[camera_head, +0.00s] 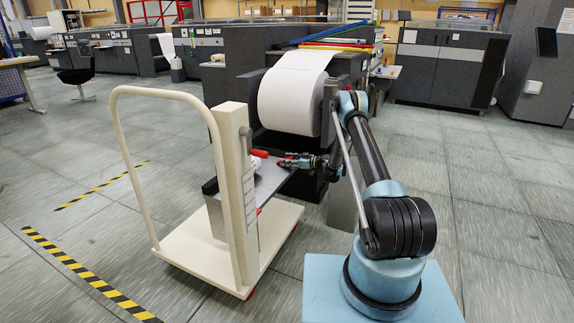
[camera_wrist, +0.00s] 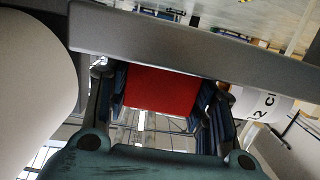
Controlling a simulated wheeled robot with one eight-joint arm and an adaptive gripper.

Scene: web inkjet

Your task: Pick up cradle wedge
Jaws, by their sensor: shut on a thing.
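The cradle wedge (camera_wrist: 160,90) shows in the wrist view as a plain red block between the two dark fingers of my gripper (camera_wrist: 163,108). The fingers are shut on its left and right sides. In the head view my gripper (camera_head: 295,161) is small, above the grey top plate of the cream cart, just below and in front of the big white paper roll. A little red shows at its tips there. The wedge's far side is hidden, and whether it touches the plate cannot be told.
The white paper roll (camera_head: 292,103) hangs close behind. A grey bar (camera_wrist: 190,48) crosses the wrist view. Floor at the right is clear.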

